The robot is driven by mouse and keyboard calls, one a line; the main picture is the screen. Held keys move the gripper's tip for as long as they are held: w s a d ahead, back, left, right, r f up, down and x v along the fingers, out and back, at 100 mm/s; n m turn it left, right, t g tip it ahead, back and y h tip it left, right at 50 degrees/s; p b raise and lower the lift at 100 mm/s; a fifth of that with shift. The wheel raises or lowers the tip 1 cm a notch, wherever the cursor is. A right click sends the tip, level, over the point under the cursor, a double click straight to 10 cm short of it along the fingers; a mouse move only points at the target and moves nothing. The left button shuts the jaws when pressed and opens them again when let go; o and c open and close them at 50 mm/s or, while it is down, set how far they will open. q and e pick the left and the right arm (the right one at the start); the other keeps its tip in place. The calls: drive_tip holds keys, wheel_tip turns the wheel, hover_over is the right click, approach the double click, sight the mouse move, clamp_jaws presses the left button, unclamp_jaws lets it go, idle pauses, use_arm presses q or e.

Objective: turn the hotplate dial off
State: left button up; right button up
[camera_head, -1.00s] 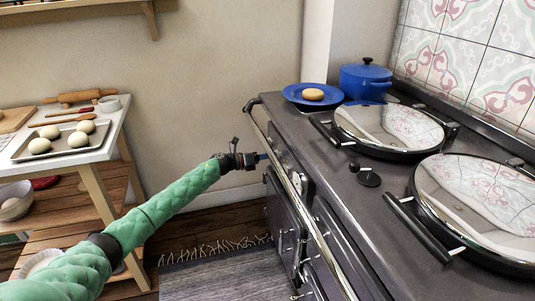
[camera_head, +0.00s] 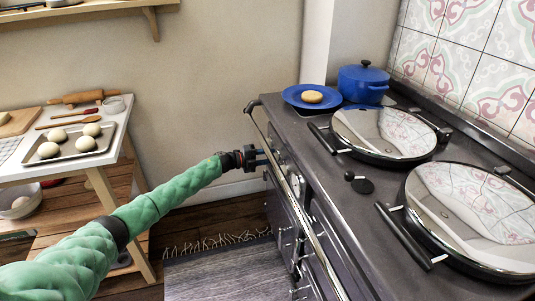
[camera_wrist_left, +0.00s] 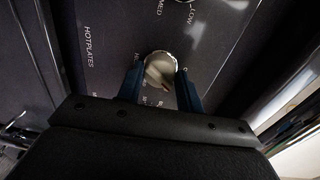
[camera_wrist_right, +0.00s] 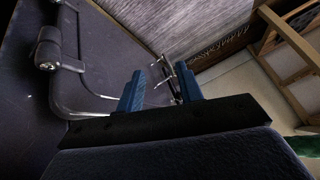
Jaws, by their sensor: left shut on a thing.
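The hotplate dial (camera_wrist_left: 160,70) is a round pale metal knob with a raised grip on the cooker's dark front panel (camera_wrist_left: 115,40). The panel carries the printed words HOTPLATES, MED and LOW. My left gripper (camera_wrist_left: 160,88) has its blue fingers on either side of the dial and is shut on it. In the head view my left gripper (camera_head: 262,157) reaches the cooker front behind the rail, and the dial is too small to make out there. My right gripper (camera_wrist_right: 160,82) is open and empty, beside a dark cooker surface, and outside the head view.
A metal rail (camera_head: 295,190) runs along the cooker's front edge. On top are two round lids (camera_head: 383,133), a blue pot (camera_head: 363,82) and a blue plate (camera_head: 297,91) with a bun. A side table (camera_head: 105,162) with a dough tray stands at left.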

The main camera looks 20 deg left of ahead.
use_arm(q)
drive_tip(key=n+p, duration=0.3)
drive_tip(key=n, duration=0.3)
drive_tip(key=shift+w+a, duration=0.1)
use_arm(e)
wheel_tip(320, 180, up, 13)
drive_tip(key=s+d+g, duration=0.1)
drive_tip(key=shift+s+d+r, duration=0.2)
drive_tip(key=shift+s+d, duration=0.05)
drive_tip(key=shift+s, duration=0.1)
use_arm(q)
drive_tip(key=o, duration=1)
drive_tip(key=shift+f+g, duration=0.1)
drive_tip(key=shift+g, duration=0.2)
